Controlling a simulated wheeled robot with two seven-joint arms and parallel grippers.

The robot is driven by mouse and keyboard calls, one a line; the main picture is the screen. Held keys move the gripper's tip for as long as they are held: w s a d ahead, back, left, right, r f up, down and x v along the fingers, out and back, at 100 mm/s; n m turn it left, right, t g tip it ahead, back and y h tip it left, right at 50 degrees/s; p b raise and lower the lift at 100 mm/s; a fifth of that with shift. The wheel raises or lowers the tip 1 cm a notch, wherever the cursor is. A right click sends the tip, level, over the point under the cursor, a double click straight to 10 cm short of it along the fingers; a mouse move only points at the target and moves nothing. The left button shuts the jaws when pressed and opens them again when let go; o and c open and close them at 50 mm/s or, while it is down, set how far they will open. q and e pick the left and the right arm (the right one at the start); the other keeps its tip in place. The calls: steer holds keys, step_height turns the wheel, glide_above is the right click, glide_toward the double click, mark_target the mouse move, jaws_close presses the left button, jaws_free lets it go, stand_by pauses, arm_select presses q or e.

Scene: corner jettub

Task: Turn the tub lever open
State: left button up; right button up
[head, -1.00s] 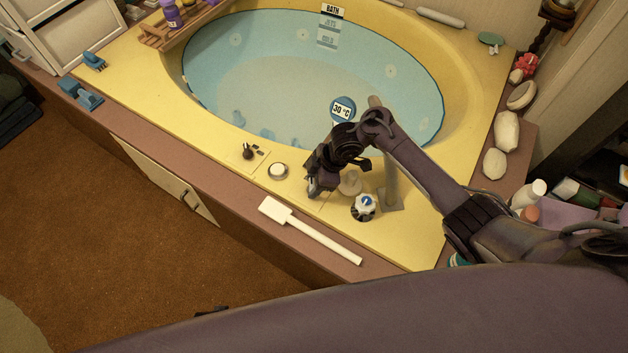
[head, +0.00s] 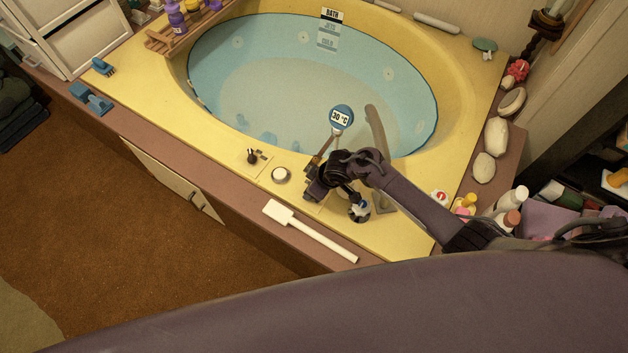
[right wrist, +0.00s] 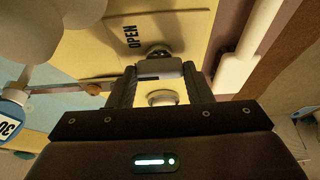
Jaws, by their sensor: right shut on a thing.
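The tub lever (right wrist: 160,68) is a small grey bar on a round base, seen in the right wrist view. My right gripper (right wrist: 161,80) is shut on the lever, with one dark finger on each side. In the head view my right gripper (head: 309,198) is low over the front deck of the tub (head: 411,225) and hides the lever. How far the lever is turned is hard to tell. My left gripper is not in view.
The spout (head: 377,135) stands behind. A 30 °C thermometer (head: 341,117) is close by. A white long-handled brush (head: 311,231) lies along the front ledge.

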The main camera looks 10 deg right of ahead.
steer(key=m+p, duration=0.1)
steer(key=m, duration=0.1)
steer(key=m+t+h+p, duration=0.1)
steer(key=m, duration=0.1)
steer(key=shift+s+a+r+m+p, duration=0.1)
steer(key=shift+a+m+p, duration=0.1)
steer(key=shift+m+p, duration=0.1)
steer(key=shift+m+t+h+p, duration=0.45)
steer(key=shift+m+h, duration=0.65)
steer(key=shift+m, duration=1.2)
steer(key=o, duration=1)
steer(key=p+v, duration=0.2)
steer(key=v, duration=0.5)
steer(key=shift+r, duration=0.3)
